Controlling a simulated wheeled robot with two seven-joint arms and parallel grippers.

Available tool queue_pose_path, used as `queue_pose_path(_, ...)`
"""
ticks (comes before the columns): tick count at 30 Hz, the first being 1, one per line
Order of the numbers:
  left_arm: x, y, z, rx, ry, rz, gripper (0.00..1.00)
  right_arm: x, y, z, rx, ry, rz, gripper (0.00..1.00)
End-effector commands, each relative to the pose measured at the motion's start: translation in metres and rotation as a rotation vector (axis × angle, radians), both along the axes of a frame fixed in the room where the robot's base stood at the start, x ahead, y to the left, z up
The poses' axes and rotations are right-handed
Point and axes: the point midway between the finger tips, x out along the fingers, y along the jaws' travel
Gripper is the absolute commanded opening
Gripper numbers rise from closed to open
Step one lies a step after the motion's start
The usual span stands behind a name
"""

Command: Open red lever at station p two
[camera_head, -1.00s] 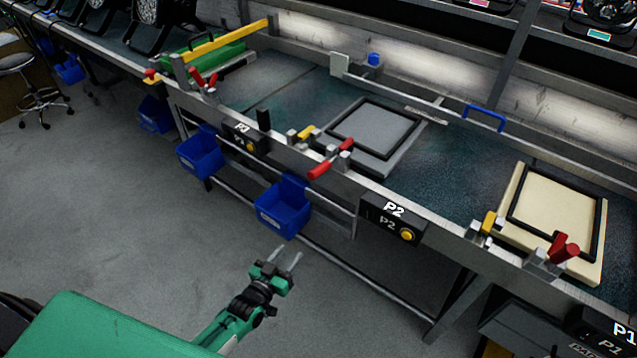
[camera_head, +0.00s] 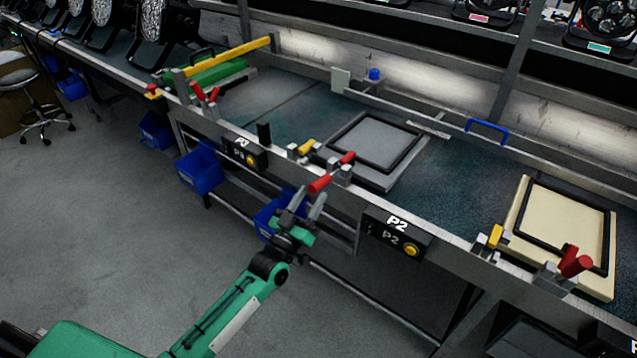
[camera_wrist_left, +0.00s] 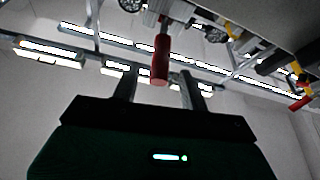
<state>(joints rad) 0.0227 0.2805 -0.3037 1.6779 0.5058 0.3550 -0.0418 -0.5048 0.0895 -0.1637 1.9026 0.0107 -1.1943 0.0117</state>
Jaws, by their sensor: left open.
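The red lever (camera_head: 320,183) is on the bench front edge, just left of the black P2 box (camera_head: 398,235). Its red grip angles down over the edge; a second red piece (camera_head: 347,158) shows at its upper end. My left gripper (camera_head: 308,200) is open and empty, its fingertips just below and beside the grip. In the left wrist view the red lever (camera_wrist_left: 161,58) hangs between the two fingers (camera_wrist_left: 160,85) as seen from there; I cannot tell whether they touch it. My right gripper is not in view.
A grey panel with a black frame (camera_head: 383,175) lies on the bench behind the lever. Another red lever (camera_head: 573,262) and a cream panel (camera_head: 518,215) are at right. A blue bin (camera_head: 268,215) hangs just behind my gripper. A yellow clamp piece (camera_head: 306,147) stands left of the lever.

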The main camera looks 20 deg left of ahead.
Motion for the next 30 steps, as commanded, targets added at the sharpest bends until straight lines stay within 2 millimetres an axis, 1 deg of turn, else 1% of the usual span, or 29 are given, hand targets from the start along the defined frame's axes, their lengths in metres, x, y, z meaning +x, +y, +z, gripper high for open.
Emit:
queue_pose_path(1,0.009,-0.002,0.005,-0.001,-0.001,0.000,0.44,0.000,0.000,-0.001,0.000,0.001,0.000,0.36)
queue_pose_path(3,0.019,-0.005,0.009,-0.002,-0.001,-0.001,0.44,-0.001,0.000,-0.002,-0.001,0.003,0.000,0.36)
queue_pose_path(9,0.037,-0.009,0.015,-0.001,0.001,0.000,0.44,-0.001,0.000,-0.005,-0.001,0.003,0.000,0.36)
queue_pose_path(13,0.041,-0.010,0.017,-0.001,0.002,0.000,0.44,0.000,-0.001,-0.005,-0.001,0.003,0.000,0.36)
queue_pose_path(20,0.042,-0.010,0.017,-0.001,0.002,0.000,0.44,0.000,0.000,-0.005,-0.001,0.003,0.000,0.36)
queue_pose_path(21,0.042,-0.010,0.017,-0.001,0.002,0.000,0.42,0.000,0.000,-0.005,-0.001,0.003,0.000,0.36)
queue_pose_path(22,0.042,-0.010,0.017,-0.001,0.002,0.000,0.36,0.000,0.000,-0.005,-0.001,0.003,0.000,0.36)
queue_pose_path(26,0.042,-0.010,0.017,-0.001,0.002,0.000,0.11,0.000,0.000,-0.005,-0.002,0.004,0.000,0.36)
queue_pose_path(27,0.042,-0.010,0.017,-0.001,0.002,0.000,0.03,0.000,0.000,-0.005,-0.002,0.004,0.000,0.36)
queue_pose_path(28,0.042,-0.010,0.017,-0.001,0.002,0.000,0.00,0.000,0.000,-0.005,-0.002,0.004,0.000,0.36)
queue_pose_path(30,0.042,-0.010,0.017,-0.001,0.002,0.000,0.00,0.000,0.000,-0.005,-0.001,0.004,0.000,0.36)
